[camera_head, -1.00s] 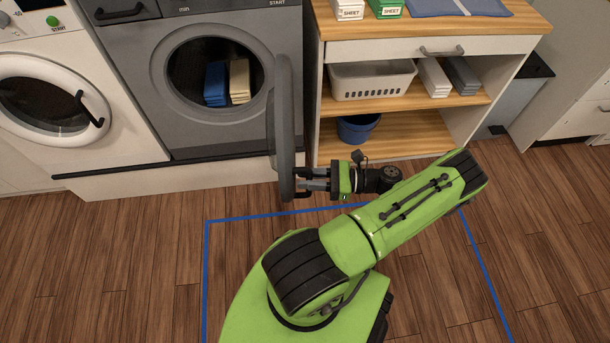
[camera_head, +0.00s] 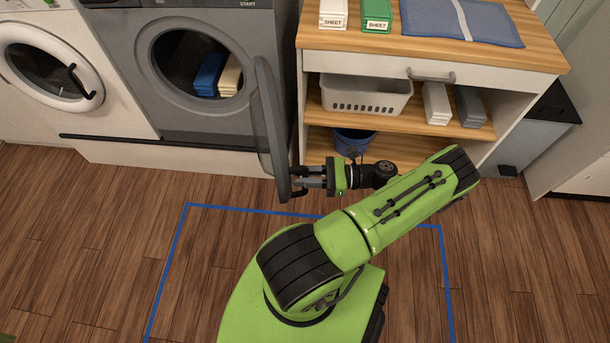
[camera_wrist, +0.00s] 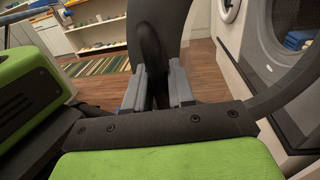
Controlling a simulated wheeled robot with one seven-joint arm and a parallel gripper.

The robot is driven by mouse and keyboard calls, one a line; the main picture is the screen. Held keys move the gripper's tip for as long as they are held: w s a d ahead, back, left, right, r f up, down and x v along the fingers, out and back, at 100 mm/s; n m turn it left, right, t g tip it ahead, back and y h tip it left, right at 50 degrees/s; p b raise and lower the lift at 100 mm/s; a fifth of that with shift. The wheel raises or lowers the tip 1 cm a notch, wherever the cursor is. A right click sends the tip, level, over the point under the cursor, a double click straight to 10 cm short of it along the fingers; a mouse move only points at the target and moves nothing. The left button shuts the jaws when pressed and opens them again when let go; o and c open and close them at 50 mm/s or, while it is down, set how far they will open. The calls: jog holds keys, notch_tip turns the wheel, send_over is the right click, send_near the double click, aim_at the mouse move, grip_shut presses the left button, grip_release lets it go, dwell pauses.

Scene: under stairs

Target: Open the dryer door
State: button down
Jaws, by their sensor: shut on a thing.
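The grey dryer (camera_head: 145,85) stands at the upper left with its round opening uncovered. Its round grey door (camera_head: 268,135) is swung wide open and stands out edge-on into the room, hinged at the right of the opening. My gripper (camera_head: 302,183) is at the door's outer edge, right of it, shut on the dark door handle (camera_head: 291,193). In the wrist view the gripper (camera_wrist: 158,88) has its fingers on both sides of the dark handle (camera_wrist: 150,50). Blue and cream folded cloths (camera_head: 210,75) lie inside the drum.
A white washer (camera_head: 60,85) with a shut door stands left of the dryer. A wooden shelf unit (camera_head: 470,130) stands right of the door, holding a white basket (camera_head: 365,97) and a blue bucket (camera_head: 350,142). Blue tape (camera_head: 180,235) marks the wooden floor; the left floor is clear.

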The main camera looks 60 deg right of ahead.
jog(key=shift+s, duration=0.1)
jog(key=c, duration=1.1)
grip_release()
jog(key=v, duration=1.5)
jog(key=shift+s+d+b, duration=0.2)
jog(key=shift+s+b, duration=0.15)
jog(key=shift+b, duration=0.1)
